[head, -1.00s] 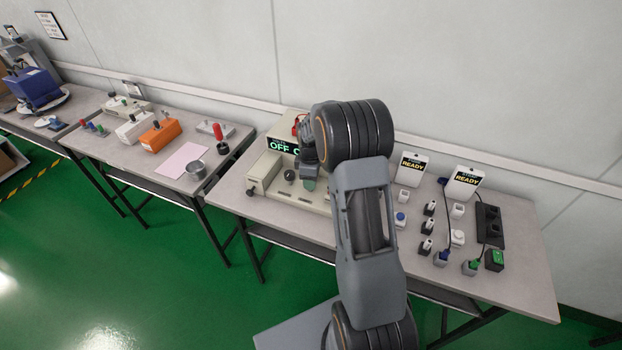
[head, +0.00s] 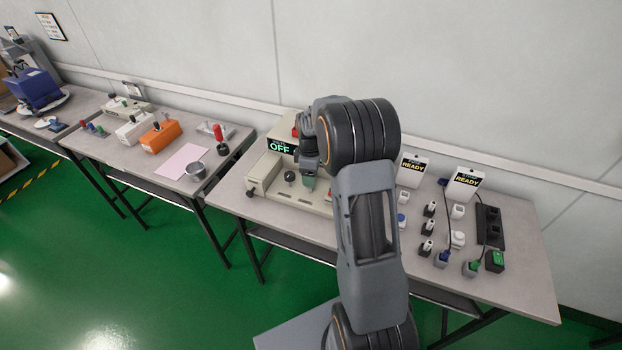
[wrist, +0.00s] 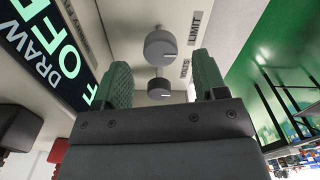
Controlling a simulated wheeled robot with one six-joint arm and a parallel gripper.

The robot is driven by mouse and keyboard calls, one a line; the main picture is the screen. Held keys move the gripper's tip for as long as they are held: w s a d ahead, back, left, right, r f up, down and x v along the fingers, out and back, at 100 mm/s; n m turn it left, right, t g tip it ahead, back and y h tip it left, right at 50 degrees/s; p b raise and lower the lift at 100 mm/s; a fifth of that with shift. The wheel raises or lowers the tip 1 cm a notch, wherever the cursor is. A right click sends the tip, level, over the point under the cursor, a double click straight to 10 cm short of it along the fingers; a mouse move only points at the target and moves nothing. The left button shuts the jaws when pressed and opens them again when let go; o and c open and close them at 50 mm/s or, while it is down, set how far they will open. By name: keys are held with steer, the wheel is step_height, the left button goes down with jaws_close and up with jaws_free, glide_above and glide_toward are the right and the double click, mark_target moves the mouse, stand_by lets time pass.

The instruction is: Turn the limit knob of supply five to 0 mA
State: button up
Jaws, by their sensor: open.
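The power supply (head: 268,171) is a cream box on the middle bench, with a green "OFF" display (head: 281,147). In the wrist view the display (wrist: 58,45) reads "DRAW" and "OFF". The grey limit knob (wrist: 160,46), beside the "LIMIT" label, has a white pointer line. A darker knob (wrist: 159,88) by the "VOLTS" label sits nearer my gripper. My gripper (wrist: 162,80) is open, with green pads on either side in the picture. Nothing shows held. In the head view my gripper (head: 309,177) is over the supply, and my arm hides its right part.
A black ball-topped part (head: 290,175) stands on the supply's front. To the right are two "READY" units (head: 413,169), several small plugs and a black socket strip (head: 489,226).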

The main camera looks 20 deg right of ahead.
step_height(320, 180, up, 11)
steer(key=shift+f, duration=0.15)
stand_by(0.7)
steer(key=s+a+r+m+t+p, duration=0.1)
steer(key=s+a+m, duration=0.4)
steer(key=s, duration=0.6)
steer(key=s+a+r+m+t+p, duration=0.1)
steer(key=s+a+r+m+t, duration=0.1)
steer(key=s+a+m, duration=0.4)
steer(key=shift+s+r+t, duration=0.3)
steer(key=shift+s+r, duration=0.45)
steer(key=shift+s, duration=1.85)
